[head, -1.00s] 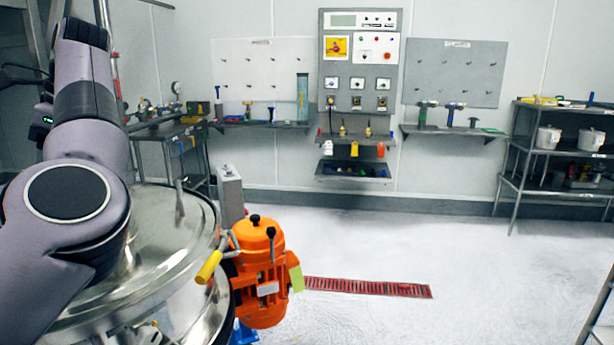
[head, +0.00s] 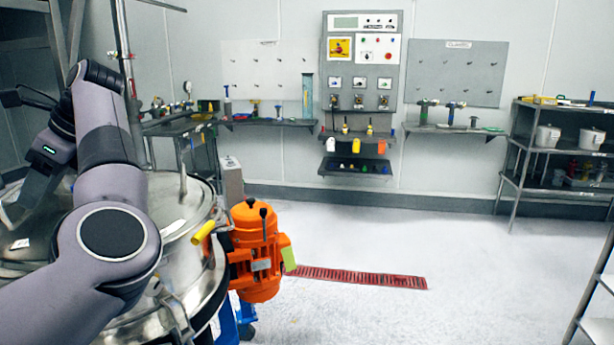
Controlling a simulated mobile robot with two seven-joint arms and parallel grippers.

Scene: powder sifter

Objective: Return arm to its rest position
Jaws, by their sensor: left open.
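My left arm comes in from the lower left and bends at a raised joint. Its left gripper (head: 22,200) is at the left edge, partly behind the arm and over the sifter's left side; it is open, and I see nothing held in it. The round steel sifter (head: 190,228) stands at the lower left, its lid largely covered by my arm. I cannot tell whether the arm touches it. My right arm and gripper are out of view.
An orange motor (head: 255,250) is beside the sifter, with a yellow-handled lever (head: 203,232). A control panel (head: 361,60) is on the back wall. A shelf rack (head: 545,160) and steps (head: 597,300) stand at the right. The middle floor is clear.

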